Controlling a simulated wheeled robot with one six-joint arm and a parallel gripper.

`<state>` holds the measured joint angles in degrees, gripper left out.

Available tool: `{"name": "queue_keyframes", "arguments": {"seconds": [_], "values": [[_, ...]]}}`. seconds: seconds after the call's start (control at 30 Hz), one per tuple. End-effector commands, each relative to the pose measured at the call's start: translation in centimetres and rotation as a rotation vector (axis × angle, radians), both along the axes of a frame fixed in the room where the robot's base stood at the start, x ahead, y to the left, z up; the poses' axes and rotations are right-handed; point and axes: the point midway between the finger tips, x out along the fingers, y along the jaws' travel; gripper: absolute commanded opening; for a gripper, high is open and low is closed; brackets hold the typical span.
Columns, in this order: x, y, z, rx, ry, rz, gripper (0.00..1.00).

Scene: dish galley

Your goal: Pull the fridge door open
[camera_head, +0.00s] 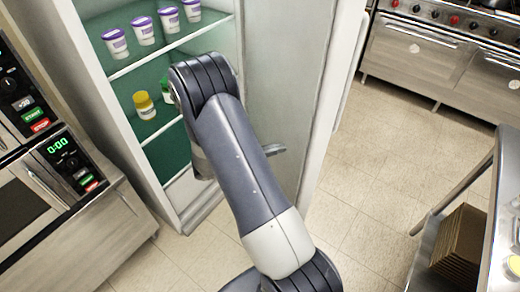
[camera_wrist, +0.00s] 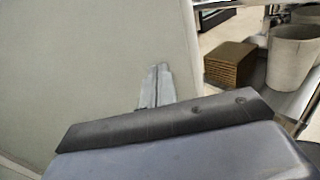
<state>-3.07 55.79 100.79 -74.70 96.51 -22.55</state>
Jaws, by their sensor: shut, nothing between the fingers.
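The fridge (camera_head: 77,62) stands open at the upper left of the head view. Its door (camera_head: 287,60) is swung out to the right, with the inner face showing. A pale handle (camera_head: 350,62) shows along the door's outer side. My gripper (camera_head: 281,149) is inside the opening, in front of the door's inner face. In the wrist view my gripper (camera_wrist: 160,70) is shut and empty, with its fingers together against a pale panel, likely the door (camera_wrist: 100,65). I cannot tell whether the fingers touch it. My arm hides part of the fridge's inside.
Purple-lidded tubs (camera_head: 143,30) and a yellow-topped jar (camera_head: 144,105) sit on the fridge shelves. Ovens (camera_head: 50,195) stand at left, a steel range (camera_head: 420,55) at upper right. A counter (camera_head: 503,190) with a brown stack (camera_head: 460,243) is at right. Floor between is clear.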

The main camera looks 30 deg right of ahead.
Motion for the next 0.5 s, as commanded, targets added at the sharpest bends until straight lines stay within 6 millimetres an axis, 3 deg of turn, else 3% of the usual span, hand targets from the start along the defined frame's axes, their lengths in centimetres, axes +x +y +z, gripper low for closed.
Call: {"name": "queue_keyframes", "arguments": {"seconds": [0.2,0.5], "values": [[-0.9,-3.4,0.1,-0.001,0.001,-0.003,0.00],[-1.2,-4.9,0.0,0.000,0.000,0.000,0.00]]}}
